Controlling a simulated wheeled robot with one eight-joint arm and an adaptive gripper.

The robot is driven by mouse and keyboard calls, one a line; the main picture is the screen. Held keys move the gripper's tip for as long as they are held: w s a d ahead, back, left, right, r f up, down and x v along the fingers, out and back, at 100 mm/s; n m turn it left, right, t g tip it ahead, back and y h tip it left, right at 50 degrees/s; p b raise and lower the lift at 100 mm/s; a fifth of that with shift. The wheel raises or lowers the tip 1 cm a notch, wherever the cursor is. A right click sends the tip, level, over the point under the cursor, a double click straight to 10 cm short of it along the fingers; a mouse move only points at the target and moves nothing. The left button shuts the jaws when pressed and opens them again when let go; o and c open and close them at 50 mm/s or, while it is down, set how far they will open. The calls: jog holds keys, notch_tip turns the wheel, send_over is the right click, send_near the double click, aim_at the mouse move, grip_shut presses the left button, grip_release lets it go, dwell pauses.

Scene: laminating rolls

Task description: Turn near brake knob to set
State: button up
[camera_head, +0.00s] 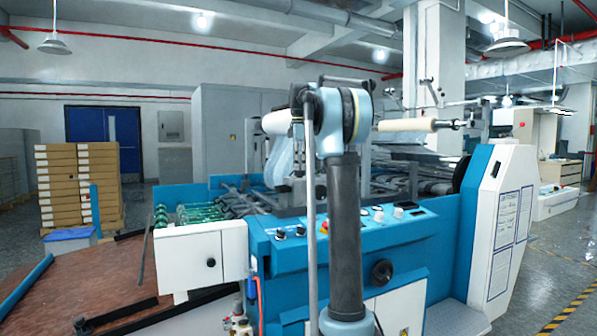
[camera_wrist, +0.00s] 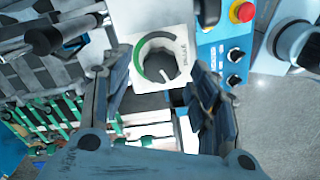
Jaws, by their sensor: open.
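The brake knob (camera_wrist: 157,62) is a dark round knob on a white square plate (camera_wrist: 128,44) in the wrist view. A green arc runs along its left side and small lettering, too small to read, is on its right. A short white pointer mark shows near its lower right. My gripper (camera_wrist: 156,78) is open, with one dark finger on each side of the knob in the picture. I cannot tell whether the fingers touch it. In the head view my arm stands in front of the machine, and I cannot make out the knob or the gripper tips.
A blue control panel (camera_wrist: 222,45) with a red stop button (camera_wrist: 242,12) and black knobs lies right of the plate. Green-wheeled rails (camera_wrist: 40,125) and dark bars (camera_wrist: 65,35) lie to the left. The blue and white machine (camera_head: 400,255) fills the head view's middle.

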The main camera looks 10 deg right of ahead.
jog(key=shift+f, duration=1.05)
jog(key=shift+c, duration=0.6)
jog(key=c, duration=1)
jog(key=shift+o, duration=0.2)
jog(key=shift+m, duration=0.3)
